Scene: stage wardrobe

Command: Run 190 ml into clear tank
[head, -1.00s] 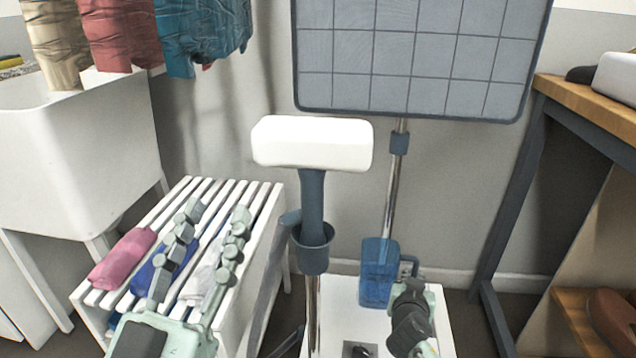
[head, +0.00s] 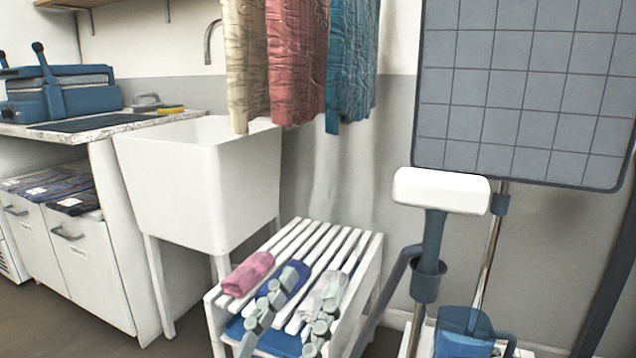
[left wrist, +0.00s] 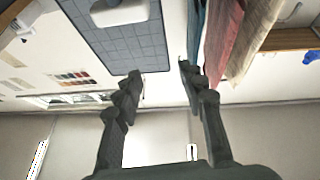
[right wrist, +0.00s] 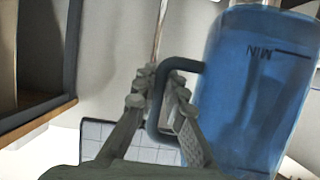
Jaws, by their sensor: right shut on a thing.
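The clear tank (head: 462,332) is a see-through blue vessel with a side handle, low at the right of the head view. In the right wrist view the tank (right wrist: 255,90) has a MIN mark, and my right gripper (right wrist: 158,82) is shut on its dark handle. The tank's base is cut off in the head view, and I cannot tell its water level. My left gripper (head: 317,274) is open and empty in front of the slatted rack; the left wrist view shows its fingers apart (left wrist: 160,76). The white sink (head: 200,165) has a curved tap (head: 210,42) behind it.
A garment steamer stand with a white head (head: 441,191) and a grey board (head: 525,90) stands right. The slatted rack (head: 345,240) bears pink, blue and white cloths. Garments (head: 297,60) hang over the sink's right side. A counter (head: 60,135) lies left.

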